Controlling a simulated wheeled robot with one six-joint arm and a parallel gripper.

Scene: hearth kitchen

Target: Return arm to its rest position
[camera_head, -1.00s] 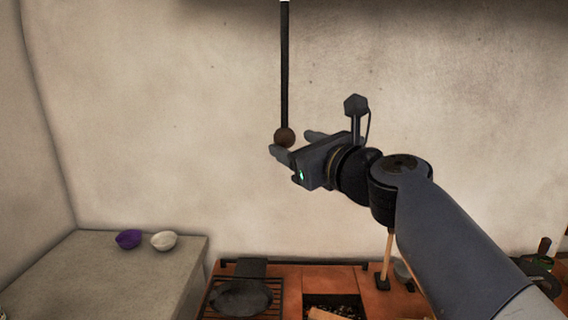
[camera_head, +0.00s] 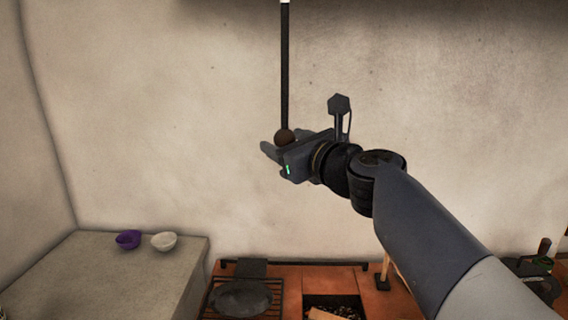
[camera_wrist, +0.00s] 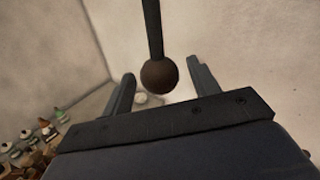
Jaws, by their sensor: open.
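My gripper (camera_head: 279,145) is raised in front of the plaster wall, with its jaws open. A dark rod (camera_head: 285,70) hangs from above and ends in a brown ball (camera_head: 284,136). In the head view the ball overlaps the jaws, and one finger is partly hidden. In the wrist view the ball (camera_wrist: 159,74) appears between the two spread fingers, with a visible gap on each side. Its depth relative to the fingertips is hard to tell. My arm reaches in from the lower right.
Below are a brick hearth (camera_head: 330,275) with a dark pan (camera_head: 241,298) on a grate, and a grey counter (camera_head: 100,285) with a purple bowl (camera_head: 128,239) and a white bowl (camera_head: 164,241). Several small bottles (camera_wrist: 47,127) show lower left in the wrist view. Wall space left is clear.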

